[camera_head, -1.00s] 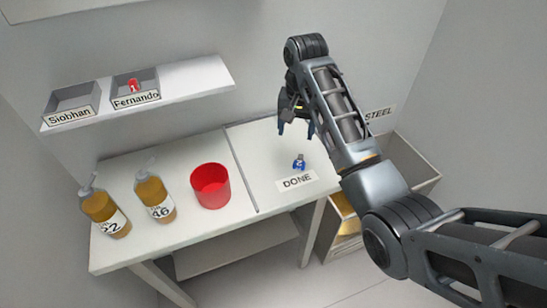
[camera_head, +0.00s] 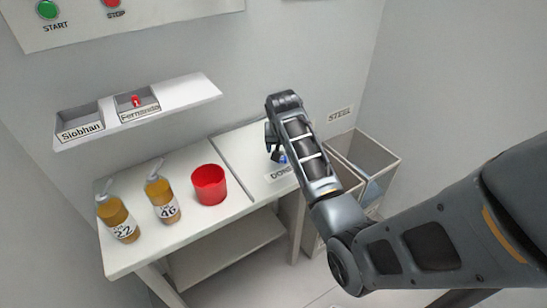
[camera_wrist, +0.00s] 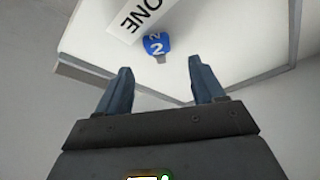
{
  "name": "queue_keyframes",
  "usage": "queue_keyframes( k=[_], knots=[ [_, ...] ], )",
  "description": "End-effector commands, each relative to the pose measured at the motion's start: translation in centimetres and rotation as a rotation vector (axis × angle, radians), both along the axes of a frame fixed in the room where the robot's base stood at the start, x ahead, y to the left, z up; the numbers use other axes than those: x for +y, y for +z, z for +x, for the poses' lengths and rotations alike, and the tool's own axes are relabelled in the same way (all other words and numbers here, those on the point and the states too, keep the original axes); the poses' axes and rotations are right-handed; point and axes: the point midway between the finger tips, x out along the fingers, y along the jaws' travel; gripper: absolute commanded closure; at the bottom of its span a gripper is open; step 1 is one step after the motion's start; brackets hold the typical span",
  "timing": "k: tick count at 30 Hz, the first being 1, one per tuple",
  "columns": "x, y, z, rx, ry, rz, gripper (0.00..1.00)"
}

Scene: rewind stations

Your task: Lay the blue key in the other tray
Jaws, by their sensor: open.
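The blue key (camera_wrist: 155,43), marked with a 2, lies on the worktable beside the DONE label (camera_wrist: 139,16). In the head view the blue key (camera_head: 282,158) is mostly hidden by my arm. My gripper (camera_wrist: 160,68) is open and empty, with the key ahead of the gap between its fingers, apart from both. In the head view my gripper (camera_head: 272,148) is over the table's right part, its fingers partly hidden. On the wall shelf, the Siobhan tray (camera_head: 80,131) looks empty, and the Fernando tray (camera_head: 139,116) holds a red key (camera_head: 136,101).
Two amber pump bottles, marked 22 (camera_head: 118,218) and 46 (camera_head: 162,199), and a red cup (camera_head: 209,184) stand on the table's left part. A bin (camera_head: 362,160) stands right of the table under the STEEL sign (camera_head: 340,114). START and STOP buttons are above the shelf.

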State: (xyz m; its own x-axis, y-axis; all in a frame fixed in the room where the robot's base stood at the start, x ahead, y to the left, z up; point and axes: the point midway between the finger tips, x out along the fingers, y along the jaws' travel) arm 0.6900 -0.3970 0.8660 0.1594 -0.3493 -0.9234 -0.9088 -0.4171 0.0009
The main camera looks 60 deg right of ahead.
Motion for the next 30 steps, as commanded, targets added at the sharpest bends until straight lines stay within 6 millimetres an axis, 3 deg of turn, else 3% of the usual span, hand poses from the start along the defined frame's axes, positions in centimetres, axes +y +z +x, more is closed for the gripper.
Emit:
queue_keyframes(
  k=[15, 24, 30],
  knots=[
    [-2.3, -4.9, 1.0, 0.002, 0.001, 0.003, 0.32],
    [-2.4, -5.3, 1.1, 0.000, 0.001, 0.001, 0.32],
    [-2.4, -5.2, 1.1, 0.000, 0.000, 0.001, 0.51]
  ],
)
